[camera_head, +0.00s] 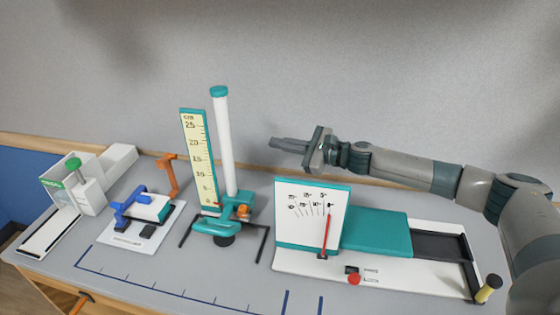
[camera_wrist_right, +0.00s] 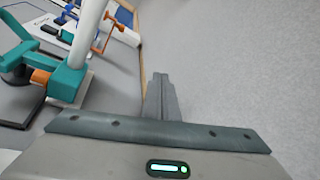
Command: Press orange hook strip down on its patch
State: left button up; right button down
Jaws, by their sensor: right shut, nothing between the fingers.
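An orange hooked piece (camera_head: 170,176) stands upright behind a small white board (camera_head: 118,236) with a blue clamp-like part. It also shows in the right wrist view (camera_wrist_right: 104,34). I cannot tell whether this is the hook strip, and no patch is clearly recognisable. Another small orange piece (camera_head: 85,298) is at the table's front edge at lower left. My right gripper (camera_head: 273,142) is shut and empty, pointing left in the air, to the right of the white column and well away from both orange pieces. Its shut fingers also show in the wrist view (camera_wrist_right: 160,82). My left gripper is out of view.
A tall white column (camera_head: 226,145) and yellow scale (camera_head: 198,155) rise from a teal stand between the right gripper and the orange hooked piece. A white dial panel (camera_head: 295,230) with a teal block (camera_head: 376,234) stands at right. The front middle of the table (camera_head: 190,282) is clear.

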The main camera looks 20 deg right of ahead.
jog(key=shift+s+d+r+t, duration=0.1)
jog(key=shift+d+r+t, duration=0.3)
jog(key=shift+r, duration=0.45)
jog(key=shift+d, duration=0.1)
